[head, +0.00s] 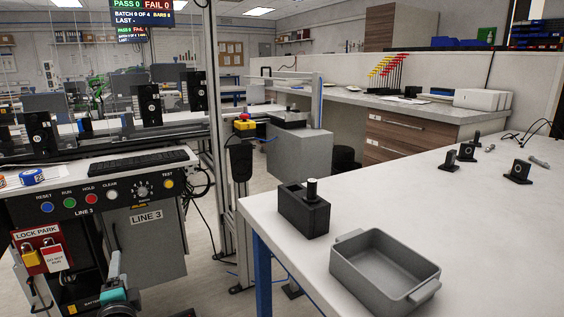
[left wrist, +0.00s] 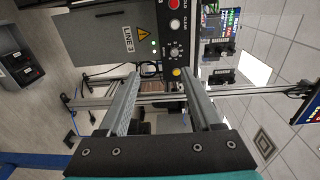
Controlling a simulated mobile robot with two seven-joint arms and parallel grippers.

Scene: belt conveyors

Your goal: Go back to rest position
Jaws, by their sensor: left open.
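My left gripper (head: 114,264) shows at the lower left of the head view, in front of the Line 3 control panel (head: 100,190). In the left wrist view its two grey fingers (left wrist: 160,82) stand well apart with nothing between them. The control panel also shows beyond the fingers (left wrist: 118,42), turned on its side. I cannot tell the exact gap between gripper and panel. My right gripper is not in view.
A white table (head: 420,210) fills the right, holding a grey bin (head: 385,270), a black block with a cylinder (head: 303,211) and small black brackets (head: 517,172). A metal post (head: 218,130) stands beside the panel. Lock tags (head: 52,256) hang at left.

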